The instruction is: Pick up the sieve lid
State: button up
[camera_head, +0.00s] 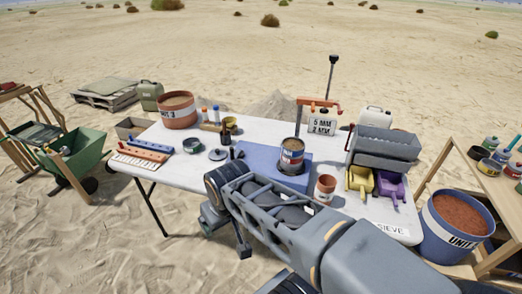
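A small dark round lid with a knob (217,154) lies flat on the white table, left of the blue platform. A grey sieve machine (385,145) with a grey box-shaped top stands at the table's right, behind a SIEVE label. I cannot tell for sure whether the sieve lid is the round lid or the machine's top. My arm reaches in from the lower right across the table's front edge. My gripper (243,250) appears to hang low in front of that edge, apart from both. Its fingers are too small and dark to tell their opening.
A blue bucket of soil (455,228) stands at right.

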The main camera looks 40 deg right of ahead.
aim_at(217, 154)
jog(key=z, duration=1.75)
jog(key=i, duration=0.1)
jog(key=u, duration=0.3)
jog(key=k, duration=1)
jog(key=u, duration=1.6)
jog(key=i, duration=0.9)
jog(key=u, duration=0.6)
jog(key=i, duration=1.05)
jog(key=z, duration=0.1)
